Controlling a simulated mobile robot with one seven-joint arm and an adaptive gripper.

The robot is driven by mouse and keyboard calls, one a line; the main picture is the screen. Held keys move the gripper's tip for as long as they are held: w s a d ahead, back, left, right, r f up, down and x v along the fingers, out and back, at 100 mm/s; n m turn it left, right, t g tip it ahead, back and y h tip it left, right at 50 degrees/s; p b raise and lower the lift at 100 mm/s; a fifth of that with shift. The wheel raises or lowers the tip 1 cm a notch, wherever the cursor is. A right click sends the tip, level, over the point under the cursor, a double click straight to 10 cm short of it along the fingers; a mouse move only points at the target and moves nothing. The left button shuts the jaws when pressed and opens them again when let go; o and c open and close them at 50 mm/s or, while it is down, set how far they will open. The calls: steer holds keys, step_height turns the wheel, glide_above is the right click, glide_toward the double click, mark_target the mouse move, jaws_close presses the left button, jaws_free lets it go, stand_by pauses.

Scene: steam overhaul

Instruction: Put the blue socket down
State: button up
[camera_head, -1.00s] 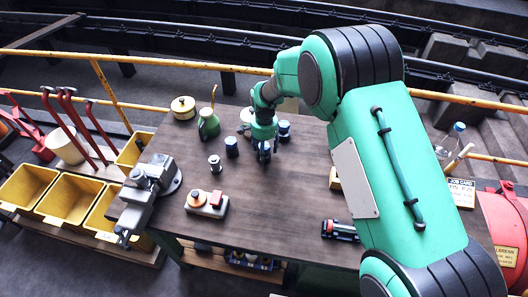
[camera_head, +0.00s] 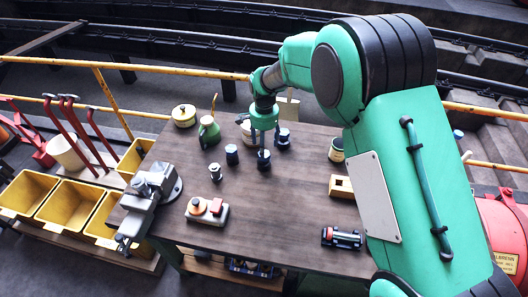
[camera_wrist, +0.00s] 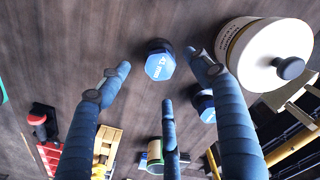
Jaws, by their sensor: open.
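The blue socket (camera_head: 263,161) stands upright on the bench, directly below my gripper (camera_head: 263,143). In the wrist view its light blue lettered hexagonal top (camera_wrist: 160,66) shows between the spread fingers of my gripper (camera_wrist: 160,78). The fingers are open and apart from it, with bare bench around it. A second dark blue socket (camera_head: 231,154) stands to its left, and a third (camera_head: 283,139) stands behind it to the right. In the wrist view another blue socket (camera_wrist: 204,106) is partly hidden by the right finger.
A cream pot (camera_wrist: 265,52) with a black knob stands close by in the wrist view. A green oil can (camera_head: 209,132) and a small silver part (camera_head: 215,172) stand to the left. The bench (camera_head: 275,215) is clear in front.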

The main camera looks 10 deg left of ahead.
steer(key=shift+r, duration=1.55)
steer(key=shift+d+r, duration=0.1)
steer(key=shift+r, duration=0.15)
steer(key=s+d+r+n+t, duration=0.1)
steer(key=s+d+r, duration=0.5)
steer(key=d+r, duration=0.55)
steer(key=s+d+r+n+t, duration=0.2)
steer(key=s+d+r, duration=0.4)
steer(key=d+r, duration=0.5)
steer(key=s+d+r+t, duration=0.1)
steer(key=s+d, duration=0.3)
steer(key=s, duration=0.4)
steer(key=s+d+r+n, duration=0.1)
steer(key=s+d, duration=0.3)
steer(key=s, duration=0.4)
steer(key=s+d+r+n+t, duration=0.1)
steer(key=s+d+r, duration=0.2)
steer(key=s, duration=0.5)
steer(key=shift+d+t, duration=0.3)
steer(key=shift+d, duration=0.6)
